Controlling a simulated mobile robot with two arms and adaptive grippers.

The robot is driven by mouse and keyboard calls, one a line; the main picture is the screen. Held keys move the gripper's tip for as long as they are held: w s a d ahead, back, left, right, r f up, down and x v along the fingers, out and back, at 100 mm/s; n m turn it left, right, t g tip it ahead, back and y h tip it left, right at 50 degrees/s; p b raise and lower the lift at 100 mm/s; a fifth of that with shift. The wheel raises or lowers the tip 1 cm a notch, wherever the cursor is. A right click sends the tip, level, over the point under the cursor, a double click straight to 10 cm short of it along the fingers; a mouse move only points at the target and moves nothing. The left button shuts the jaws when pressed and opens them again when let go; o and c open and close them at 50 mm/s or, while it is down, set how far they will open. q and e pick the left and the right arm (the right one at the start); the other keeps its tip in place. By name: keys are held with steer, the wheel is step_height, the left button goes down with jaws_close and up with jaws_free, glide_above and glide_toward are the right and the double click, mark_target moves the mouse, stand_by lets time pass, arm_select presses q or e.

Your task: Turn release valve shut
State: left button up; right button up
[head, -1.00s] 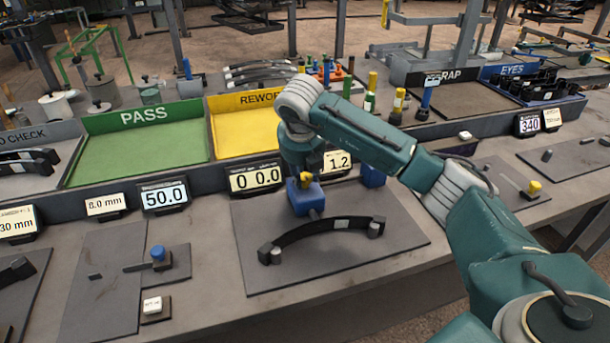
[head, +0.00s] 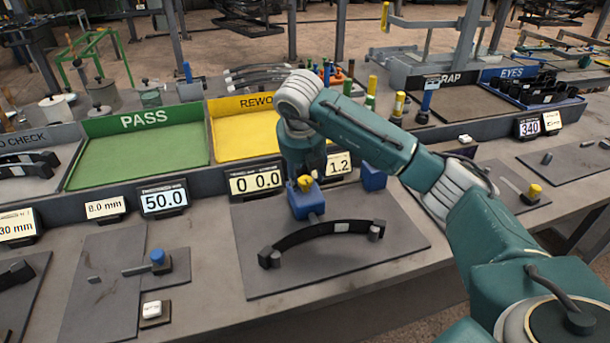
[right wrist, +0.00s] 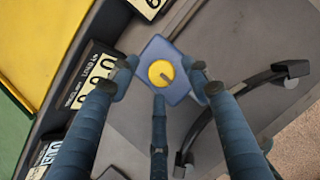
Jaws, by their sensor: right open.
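A yellow round knob (head: 305,184) with a dark line across its top sits on a blue block (head: 306,203), which I take for the release valve. The block stands on a dark grey plate behind a black curved spring (head: 325,232). My right gripper (head: 304,172) points down over the knob and partly hides it. In the right wrist view its fingers (right wrist: 163,85) are spread, with the yellow knob (right wrist: 161,73) visible between the tips. I cannot tell whether any finger touches it. My left gripper is not in view.
Behind the block stand displays reading 0 0.0 (head: 256,181) and 1.2 (head: 339,166). A second blue block (head: 373,177) is close on the right. Green PASS (head: 140,155) and yellow REWORK (head: 235,138) trays lie behind. A blue knob (head: 157,255) stands at front left.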

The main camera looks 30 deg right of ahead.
steer(key=v, duration=1)
steer(key=shift+r, duration=0.3)
